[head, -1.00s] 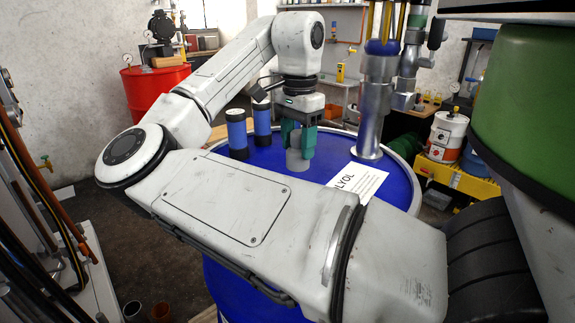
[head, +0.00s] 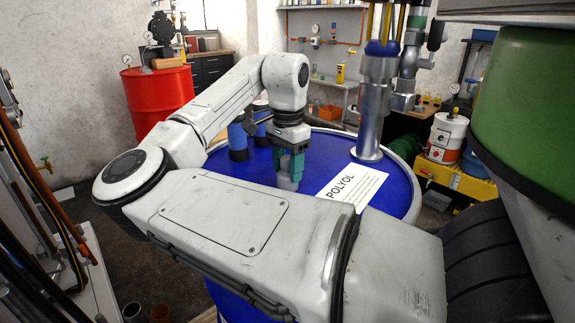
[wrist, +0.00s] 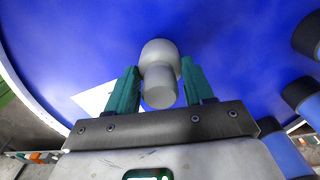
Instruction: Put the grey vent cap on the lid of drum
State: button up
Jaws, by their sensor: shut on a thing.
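My gripper (head: 289,172) has green fingers and is shut on the grey vent cap (head: 288,183). The cap sits between the fingertips, low over the blue drum lid (head: 240,173), left of the white label. In the wrist view the cap (wrist: 159,52) shows as a narrow round stub with a wider rounded part beyond it, between the two fingers (wrist: 161,85). The blue lid (wrist: 60,40) lies behind it. I cannot tell whether the cap touches the lid. My forearm hides the near part of the lid.
Blue cylinders (head: 238,140) stand at the lid's far left. A metal pump column (head: 372,110) rises from the lid's right rear. A white POLYOL label (head: 350,187) lies on the right side. A red drum (head: 160,95) stands back left.

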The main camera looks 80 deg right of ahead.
jog(key=o, duration=1.1)
jog(key=shift+f, duration=0.1)
jog(key=shift+c, duration=0.2)
notch_tip(320, 180, up, 12)
jog(key=shift+p, duration=0.35)
